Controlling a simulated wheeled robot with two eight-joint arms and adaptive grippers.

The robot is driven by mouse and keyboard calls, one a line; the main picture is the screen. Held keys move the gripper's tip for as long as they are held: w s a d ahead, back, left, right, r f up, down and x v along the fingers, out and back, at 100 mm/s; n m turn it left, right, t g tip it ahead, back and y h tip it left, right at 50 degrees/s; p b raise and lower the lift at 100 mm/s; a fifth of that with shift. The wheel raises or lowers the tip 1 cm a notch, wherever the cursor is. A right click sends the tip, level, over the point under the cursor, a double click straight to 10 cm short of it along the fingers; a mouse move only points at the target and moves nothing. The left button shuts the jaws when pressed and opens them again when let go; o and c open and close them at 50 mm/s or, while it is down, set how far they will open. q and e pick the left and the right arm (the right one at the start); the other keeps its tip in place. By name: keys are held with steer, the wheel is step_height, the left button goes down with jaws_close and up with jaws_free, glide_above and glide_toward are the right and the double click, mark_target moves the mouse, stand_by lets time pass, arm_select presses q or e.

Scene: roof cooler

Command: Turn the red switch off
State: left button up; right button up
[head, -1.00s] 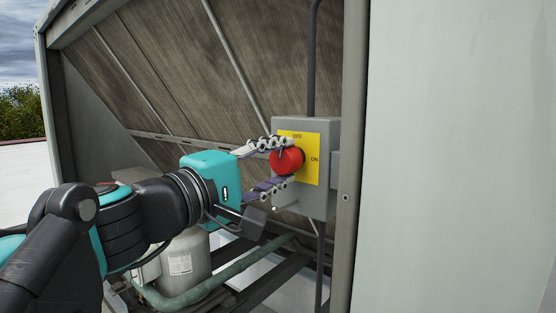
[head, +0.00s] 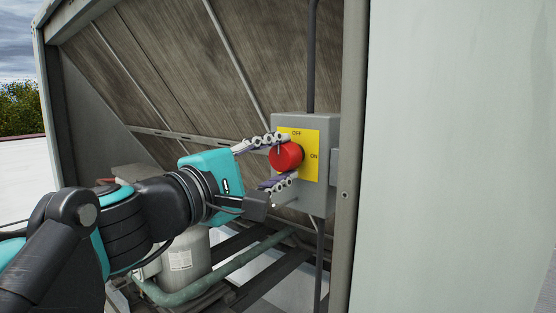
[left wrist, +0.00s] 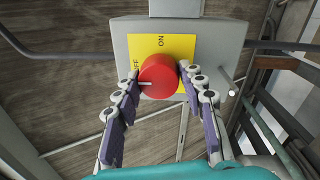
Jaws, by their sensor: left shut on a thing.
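The red switch (head: 286,156) is a round knob on a yellow plate (head: 311,150) marked OFF at the top and ON at the right in the head view. My left gripper (head: 279,161) is shut on the knob, one finger above it and one below. In the left wrist view the knob (left wrist: 158,76) sits between the fingertips (left wrist: 160,83). A thin pale line on its face points left there, towards the OFF side. My right gripper is not in view.
The plate is on a grey box (head: 325,200) fixed beside a metal post (head: 353,120). A dark conduit (head: 312,60) rises above the box. A grey tank (head: 187,255) and a green pipe (head: 215,280) lie below my left arm. A pale panel (head: 460,150) fills the right.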

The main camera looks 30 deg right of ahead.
arm_select(q)
steer(key=o, duration=1.2)
steer(key=shift+w, duration=0.1)
steer(key=shift+c, duration=0.2)
steer(key=v, duration=1.2)
